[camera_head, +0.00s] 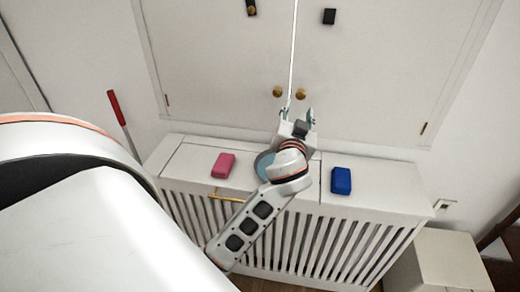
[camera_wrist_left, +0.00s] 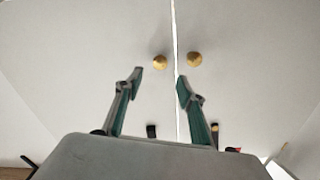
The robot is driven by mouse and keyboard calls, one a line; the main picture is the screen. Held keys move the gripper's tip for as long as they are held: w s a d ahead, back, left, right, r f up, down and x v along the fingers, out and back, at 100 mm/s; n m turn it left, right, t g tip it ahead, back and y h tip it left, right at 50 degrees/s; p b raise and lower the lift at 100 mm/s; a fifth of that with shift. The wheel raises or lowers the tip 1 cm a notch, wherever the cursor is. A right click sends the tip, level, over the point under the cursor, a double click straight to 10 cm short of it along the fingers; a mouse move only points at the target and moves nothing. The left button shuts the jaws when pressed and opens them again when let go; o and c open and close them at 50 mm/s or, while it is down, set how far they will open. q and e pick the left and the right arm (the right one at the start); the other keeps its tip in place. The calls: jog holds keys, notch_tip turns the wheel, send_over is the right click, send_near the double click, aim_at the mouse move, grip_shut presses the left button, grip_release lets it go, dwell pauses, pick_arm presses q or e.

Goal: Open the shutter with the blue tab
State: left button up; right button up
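Two white shutters, the left one (camera_head: 215,60) and the right one (camera_head: 375,75), hang side by side with a thin bright gap between them. Each has a brass knob near the gap, left (camera_head: 277,92) and right (camera_head: 300,94); both knobs show in the left wrist view. A blue block (camera_head: 341,181) and a pink block (camera_head: 223,165) lie on the slatted cabinet's top, below the right and left shutters. I see no blue on the shutters. My left gripper (camera_head: 297,115) is open and empty, fingertips just short of the right knob. My right gripper is not in view.
The slatted white cabinet (camera_head: 380,196) stands below the shutters. A blue round dish (camera_head: 263,165) is partly hidden behind my left wrist. Dark pieces sit high on the left shutter (camera_head: 251,8) and right shutter (camera_head: 329,16). A red-handled rod (camera_head: 115,107) leans at left.

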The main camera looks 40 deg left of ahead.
pick_arm(q)
jog(key=s+d+f+m+g+h, duration=0.2)
jog(key=s+f+m+g+h, duration=0.1)
jog(key=s+f, duration=0.7)
jog(key=s+d+f+m+g+h, duration=0.3)
jog(key=s+f+m, duration=0.2)
jog(key=s+f, duration=0.6)
notch_tip(320, 180, down, 5)
jog(key=shift+s+r, duration=0.1)
jog(key=shift+s, duration=0.05)
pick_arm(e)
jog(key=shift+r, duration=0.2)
pick_arm(q)
jog(key=s+d+f+h, duration=0.3)
jog(key=d+f, duration=0.3)
jog(key=s+d+f+n+t+h, duration=0.1)
jog(key=s+d+f+h, duration=0.2)
jog(key=d+f, duration=0.3)
jog(key=shift+d+f, duration=0.15)
jog(key=shift+d, duration=0.5)
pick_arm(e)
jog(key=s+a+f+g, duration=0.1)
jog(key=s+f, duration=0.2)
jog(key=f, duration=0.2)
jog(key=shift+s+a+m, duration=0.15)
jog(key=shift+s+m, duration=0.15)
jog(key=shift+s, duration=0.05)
